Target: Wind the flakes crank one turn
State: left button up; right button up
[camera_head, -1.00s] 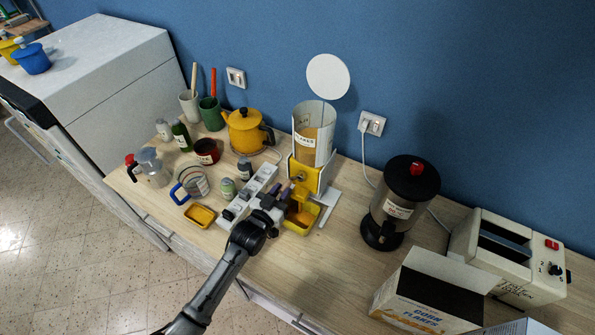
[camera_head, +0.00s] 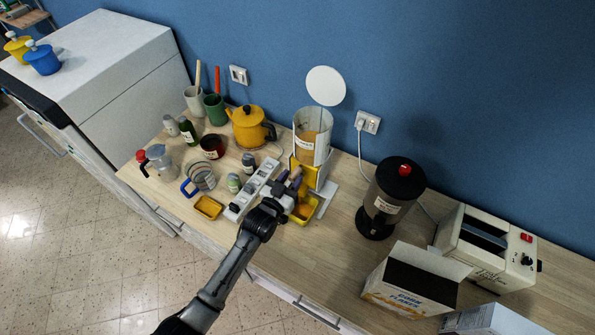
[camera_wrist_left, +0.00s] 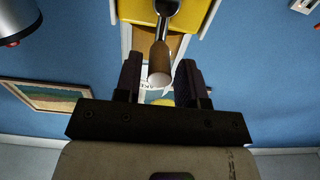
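The flakes dispenser (camera_head: 312,140) stands against the blue wall, with a clear labelled hopper, a yellow body and a white stand. A yellow tray (camera_head: 303,212) sits under it. My left gripper (camera_head: 291,181) is in front of the yellow body and hides the crank in the head view. In the left wrist view the crank handle (camera_wrist_left: 160,66) is a brown grip on a metal arm. It lies between the two dark fingers of the left gripper (camera_wrist_left: 160,78), with a gap visible on both sides. My right gripper is not in view.
A white power strip (camera_head: 250,191) lies just left of the gripper. Jars, a glass mug (camera_head: 202,177) and a yellow kettle (camera_head: 248,127) stand further left. A dark canister (camera_head: 394,192), a cereal box (camera_head: 412,285) and a toaster (camera_head: 486,248) are to the right.

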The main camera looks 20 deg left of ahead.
pick_arm(q)
jog(key=shift+o, duration=0.9)
jog(key=shift+s+a+r+p, duration=0.1)
jog(key=shift+s+r+p, duration=0.05)
jog(key=shift+s+p, duration=0.3)
jog(key=p+v, duration=0.2)
jog(key=v, duration=0.2)
jog(key=shift+p+v, duration=0.7)
jog(key=shift+v, duration=0.35)
